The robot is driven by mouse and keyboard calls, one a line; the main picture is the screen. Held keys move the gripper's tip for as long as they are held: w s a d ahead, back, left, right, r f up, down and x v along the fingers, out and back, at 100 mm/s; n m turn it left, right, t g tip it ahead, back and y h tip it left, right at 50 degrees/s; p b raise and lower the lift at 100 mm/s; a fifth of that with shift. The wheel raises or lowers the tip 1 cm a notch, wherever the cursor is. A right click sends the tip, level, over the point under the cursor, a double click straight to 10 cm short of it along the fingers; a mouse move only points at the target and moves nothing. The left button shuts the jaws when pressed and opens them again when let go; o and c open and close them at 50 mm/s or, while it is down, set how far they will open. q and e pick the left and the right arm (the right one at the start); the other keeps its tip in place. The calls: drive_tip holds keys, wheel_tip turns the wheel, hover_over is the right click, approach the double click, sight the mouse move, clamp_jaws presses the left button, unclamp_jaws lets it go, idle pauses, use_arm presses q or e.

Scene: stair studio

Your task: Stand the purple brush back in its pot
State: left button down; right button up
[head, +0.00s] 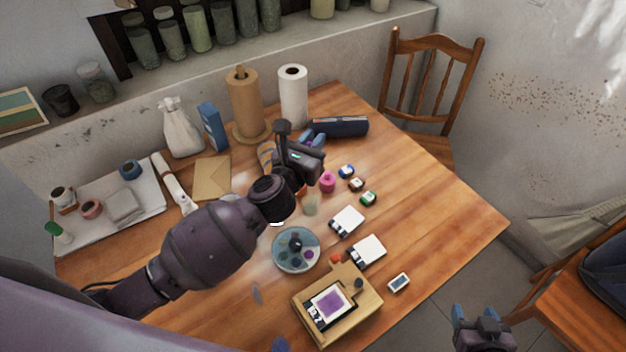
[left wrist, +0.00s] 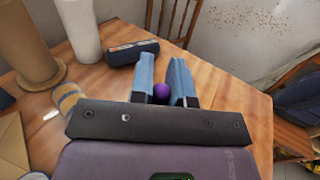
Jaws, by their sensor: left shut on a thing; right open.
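My left gripper (head: 312,139) is over the back half of the wooden table. In the left wrist view its two blue fingers (left wrist: 162,70) stand either side of a rounded purple piece (left wrist: 161,92), which appears to be the purple brush. The rest of the brush is hidden by the gripper. I cannot tell which vessel is the brush's pot; a striped cup (left wrist: 68,98) stands left of the gripper and is partly hidden in the head view (head: 265,154). My right gripper (head: 480,330) is open and empty, off the table's front right side.
A dark case (head: 342,127) lies behind the gripper. Paper rolls (head: 292,95) stand at the back. The table's right side (head: 440,215) is clear.

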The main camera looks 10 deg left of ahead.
use_arm(q)
wheel_tip(320, 180, down, 11)
drive_tip(key=b, duration=0.4)
drive_tip(key=shift+f+b, duration=0.2)
drive_tip(key=shift+b, duration=0.2)
use_arm(e)
wheel_tip(320, 180, down, 7)
drive_tip(key=s, duration=0.1)
drive_tip(key=shift+s+g, duration=0.35)
drive_tip(key=shift+g, duration=0.05)
use_arm(q)
drive_tip(key=shift+r, duration=0.1)
drive_tip(key=shift+f, duration=0.3)
drive_tip(key=c, duration=1.1)
unclamp_jaws()
drive_tip(key=shift+r, duration=0.1)
use_arm(e)
drive_tip(key=shift+w+a+r, duration=0.1)
drive_tip(key=shift+w+r, duration=0.05)
drive_tip(key=shift+w, duration=0.4)
